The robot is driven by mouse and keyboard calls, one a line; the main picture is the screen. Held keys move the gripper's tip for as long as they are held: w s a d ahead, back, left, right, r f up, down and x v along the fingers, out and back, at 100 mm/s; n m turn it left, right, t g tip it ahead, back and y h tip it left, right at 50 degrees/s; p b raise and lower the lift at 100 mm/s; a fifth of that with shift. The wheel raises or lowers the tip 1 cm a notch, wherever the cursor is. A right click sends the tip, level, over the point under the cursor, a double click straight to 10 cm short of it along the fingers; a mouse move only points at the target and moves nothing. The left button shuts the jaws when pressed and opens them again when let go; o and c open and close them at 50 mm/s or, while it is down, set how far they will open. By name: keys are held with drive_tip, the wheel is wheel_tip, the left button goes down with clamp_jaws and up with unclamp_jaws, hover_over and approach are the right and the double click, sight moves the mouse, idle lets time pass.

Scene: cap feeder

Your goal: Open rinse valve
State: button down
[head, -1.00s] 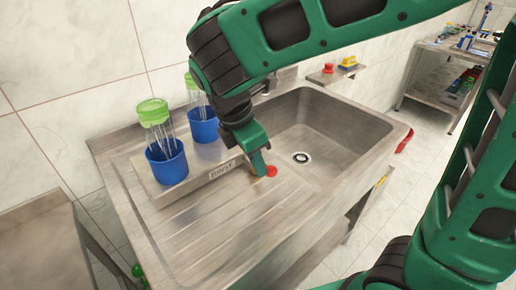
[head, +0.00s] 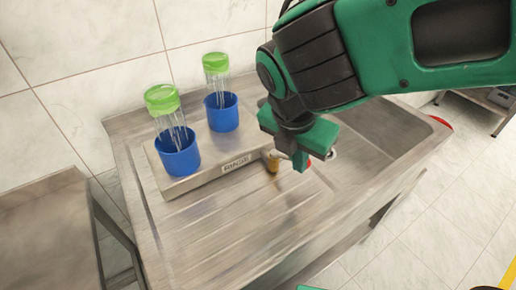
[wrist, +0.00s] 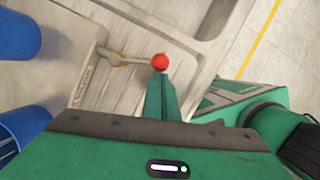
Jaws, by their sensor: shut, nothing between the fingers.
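The rinse valve's lever (wrist: 130,61) runs out from a brass fitting on the steel rinse block and ends in a red ball knob (wrist: 160,62). In the head view the brass valve body (head: 272,163) shows at the block's right end, and only a sliver of red shows beside my fingers. My gripper (head: 301,163) is shut and empty, pointing down at the knob. In the wrist view its closed fingertips (wrist: 161,78) sit right at the knob, which is not between them. I cannot tell whether they touch it.
The steel rinse block (head: 205,180) carries two blue cups (head: 178,153) holding green-capped tubes (head: 162,99). A ribbed drainboard (head: 240,220) lies in front and is clear. The sink basin (head: 375,135) is to the right, partly hidden by my arm. A separate metal table (head: 45,225) stands at left.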

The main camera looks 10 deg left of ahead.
drive_tip(key=shift+w+d, duration=0.3)
idle(0.4)
drive_tip(key=s+a+r, duration=0.2)
drive_tip(key=s+r, duration=0.4)
drive_tip(key=r, duration=0.4)
drive_tip(key=shift+s+a+r, duration=0.15)
drive_tip(key=shift+s+a, duration=0.15)
drive_tip(key=shift+a, duration=0.05)
